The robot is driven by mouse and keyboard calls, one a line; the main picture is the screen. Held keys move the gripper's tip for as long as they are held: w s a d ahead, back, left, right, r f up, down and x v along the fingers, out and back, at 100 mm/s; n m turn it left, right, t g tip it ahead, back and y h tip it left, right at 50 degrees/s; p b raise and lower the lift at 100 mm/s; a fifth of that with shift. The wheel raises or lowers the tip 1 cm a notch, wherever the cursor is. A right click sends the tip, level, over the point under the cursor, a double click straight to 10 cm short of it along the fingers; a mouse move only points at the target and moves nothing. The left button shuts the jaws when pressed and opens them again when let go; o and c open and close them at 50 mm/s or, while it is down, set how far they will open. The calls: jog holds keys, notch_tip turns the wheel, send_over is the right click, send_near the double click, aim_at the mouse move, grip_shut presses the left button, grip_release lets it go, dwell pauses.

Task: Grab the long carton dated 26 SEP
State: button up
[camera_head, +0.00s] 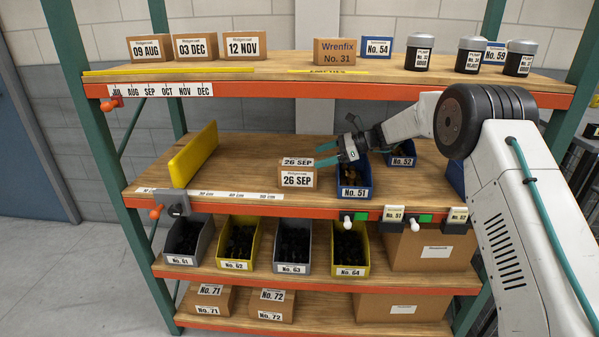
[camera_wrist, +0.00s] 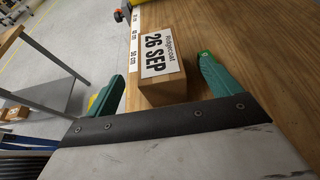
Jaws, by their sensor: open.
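The long brown carton dated 26 SEP (camera_head: 296,180) stands on the wooden middle shelf, with white labels on its front and top. In the wrist view the carton (camera_wrist: 163,91) lies lengthwise ahead of my gripper, its near end appearing between the two teal fingers. My gripper (camera_head: 320,155) is open and empty, at the carton's right rear in the head view. In the wrist view my gripper (camera_wrist: 158,84) shows a gap at the left finger; the right finger is close to the carton. I cannot tell whether it touches.
A blue bin No. 51 (camera_head: 356,192) stands close to the carton's right, under my wrist. A yellow divider (camera_head: 194,154) stands to the left, with bare shelf between.

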aim_at(299, 162)
jog(key=x, duration=0.7)
jog(key=shift+s+a+r, duration=0.15)
jog(key=shift+a, duration=0.05)
jog(key=c, duration=1.4)
